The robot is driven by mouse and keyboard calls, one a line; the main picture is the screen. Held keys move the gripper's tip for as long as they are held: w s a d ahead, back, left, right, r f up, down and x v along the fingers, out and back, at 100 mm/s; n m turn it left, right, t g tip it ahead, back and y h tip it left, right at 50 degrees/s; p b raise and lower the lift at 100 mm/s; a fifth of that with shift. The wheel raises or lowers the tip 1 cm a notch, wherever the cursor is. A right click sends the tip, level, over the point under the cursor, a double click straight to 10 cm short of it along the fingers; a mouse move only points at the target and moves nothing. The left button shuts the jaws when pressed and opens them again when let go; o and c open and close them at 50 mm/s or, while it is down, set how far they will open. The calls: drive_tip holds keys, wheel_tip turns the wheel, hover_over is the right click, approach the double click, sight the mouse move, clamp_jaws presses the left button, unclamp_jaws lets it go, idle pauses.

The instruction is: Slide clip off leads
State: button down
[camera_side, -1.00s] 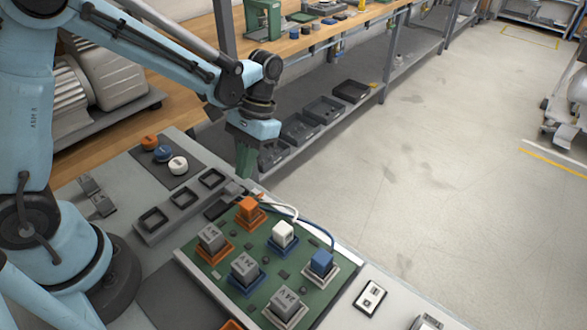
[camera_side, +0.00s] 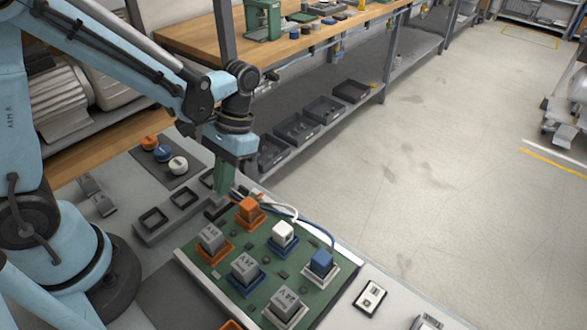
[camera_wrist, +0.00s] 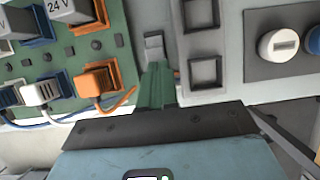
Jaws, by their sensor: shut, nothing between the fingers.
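My gripper (camera_side: 221,190) has green fingers, shut and empty, pointing down at the back end of the board; its fingers also show in the wrist view (camera_wrist: 157,82). A small grey clip-like piece (camera_wrist: 154,46) lies just beyond the fingertips in the wrist view; I cannot tell whether they touch. In the side view the fingers mostly hide that spot. The white lead (camera_side: 289,207) and blue lead (camera_side: 322,234) curve from their plugs toward the gripper. The orange lead (camera_wrist: 127,102) runs from its plug toward the fingers. Where the leads meet the clip is hidden.
The green board (camera_side: 207,273) carries an orange plug (camera_side: 248,208), a white plug (camera_side: 283,233), a blue plug (camera_side: 321,261) and several grey 24 V blocks. Square dark holders (camera_side: 153,219) stand left of the gripper. Round caps (camera_side: 178,165) lie on a grey mat behind.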

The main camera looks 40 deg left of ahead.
drive_tip(key=shift+w, duration=0.15)
drive_tip(key=w, duration=0.4)
drive_tip(key=v, duration=1)
drive_tip(key=shift+s, duration=0.15)
